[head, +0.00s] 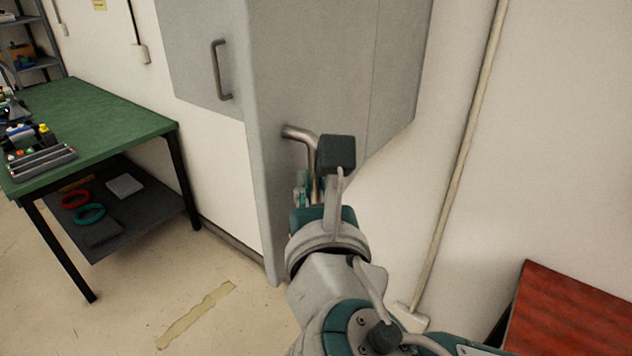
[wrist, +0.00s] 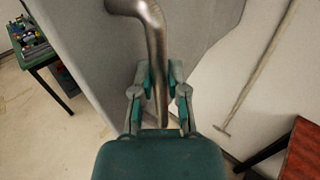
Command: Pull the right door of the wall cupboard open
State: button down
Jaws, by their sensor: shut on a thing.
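The grey wall cupboard (head: 399,75) hangs on the pale wall. Its left door (head: 195,50) is shut and has a bar handle (head: 218,70). The right door (head: 310,70) stands partly open, its free edge swung out towards me. Its bent metal handle (head: 298,132) sticks out from the outer face. My gripper (head: 318,185) is shut on this handle; in the wrist view the fingers (wrist: 160,85) lie on either side of the bar (wrist: 155,45). The gripper partly hides the handle's lower part in the head view.
A green workbench (head: 110,118) with small items and a lower shelf stands at left. A pole (head: 462,150) leans on the wall at right. A red-brown table top (head: 570,315) is at lower right. Floor (head: 190,300) below the cupboard looks clear.

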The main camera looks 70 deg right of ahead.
aim_at(290, 139)
jog(key=shift+w+f, duration=0.1)
jog(key=shift+f, duration=0.15)
jog(key=c, duration=0.6)
grip_release()
jog(key=shift+c, duration=0.2)
jog(key=shift+r, duration=0.1)
jog(key=r, duration=0.6)
jog(key=d+r, duration=0.1)
jog(key=r, duration=0.2)
jog(key=shift+r, duration=0.6)
jog(key=shift+n+g, duration=0.3)
jog(key=shift+n, duration=0.4)
jog(key=w+f, duration=0.1)
jog(key=f, duration=0.2)
jog(key=w+f, duration=0.1)
jog(key=f, duration=0.1)
jog(key=shift+w+a, duration=0.3)
jog(key=shift+a, duration=0.3)
